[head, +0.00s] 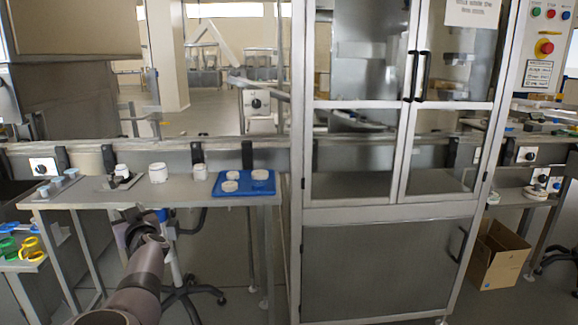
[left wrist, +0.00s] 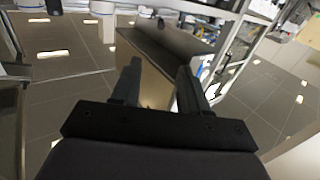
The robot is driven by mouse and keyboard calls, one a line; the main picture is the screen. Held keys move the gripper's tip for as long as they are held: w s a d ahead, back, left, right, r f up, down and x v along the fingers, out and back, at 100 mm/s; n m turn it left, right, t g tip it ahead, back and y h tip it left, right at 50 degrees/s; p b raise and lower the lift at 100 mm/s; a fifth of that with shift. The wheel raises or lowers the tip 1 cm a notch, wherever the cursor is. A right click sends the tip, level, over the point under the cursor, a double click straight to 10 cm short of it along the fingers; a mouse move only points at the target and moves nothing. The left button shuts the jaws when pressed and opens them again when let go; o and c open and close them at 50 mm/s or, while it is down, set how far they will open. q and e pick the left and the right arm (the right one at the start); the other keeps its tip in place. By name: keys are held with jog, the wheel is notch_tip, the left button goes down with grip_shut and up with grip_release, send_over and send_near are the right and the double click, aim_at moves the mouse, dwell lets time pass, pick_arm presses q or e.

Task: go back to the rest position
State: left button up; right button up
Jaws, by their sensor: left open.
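My left gripper (head: 132,222) is just in front of the front edge of the grey work table (head: 205,192) in the head view, with its arm rising from the lower left. In the left wrist view my left gripper (left wrist: 158,78) has its two dark fingers apart with nothing between them. White jars (head: 158,173) stand on the table. A blue tray (head: 243,190) at the table's right end carries white round pieces (head: 231,186). My right gripper is in neither view.
A metal cabinet (head: 378,260) with glass doors stands right of the table. A cardboard box (head: 498,255) is on the floor at the right. A wheeled stool base (head: 190,291) is under the table. Coloured rings (head: 30,248) lie at the lower left.

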pick_arm(q)
jog(key=s+a+f+m+h+p, duration=0.1)
jog(key=s+a+f+m+p, duration=0.15)
jog(key=s+a+f, duration=0.5)
jog(key=s+a+f+m+p, duration=0.2)
jog(key=s+a+f+m, duration=0.15)
jog(key=s, duration=0.65)
jog(key=s+d+f+m+g+h+p, duration=0.1)
jog(key=s+d+h, duration=0.3)
jog(key=s+d, duration=0.5)
jog(key=s+d+f+m+g+h+p, duration=0.1)
jog(key=s+d+f+m+h+p, duration=0.1)
jog(key=s+d, duration=0.6)
jog(key=s+d+f+m+g+h+p, duration=0.1)
jog(key=s+d+f+h+p, duration=0.1)
jog(key=s+d+f+h, duration=0.3)
jog(key=s+d+h, duration=0.1)
jog(key=s+d, duration=0.3)
jog(key=d, duration=0.4)
jog(key=shift+s+d+m+h+p, duration=0.25)
jog(key=shift+s+m+h+p, duration=0.05)
jog(key=shift+s+h+p, duration=0.1)
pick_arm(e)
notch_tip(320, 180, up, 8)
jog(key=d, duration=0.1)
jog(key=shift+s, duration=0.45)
pick_arm(q)
jog(key=shift+w+a, duration=0.1)
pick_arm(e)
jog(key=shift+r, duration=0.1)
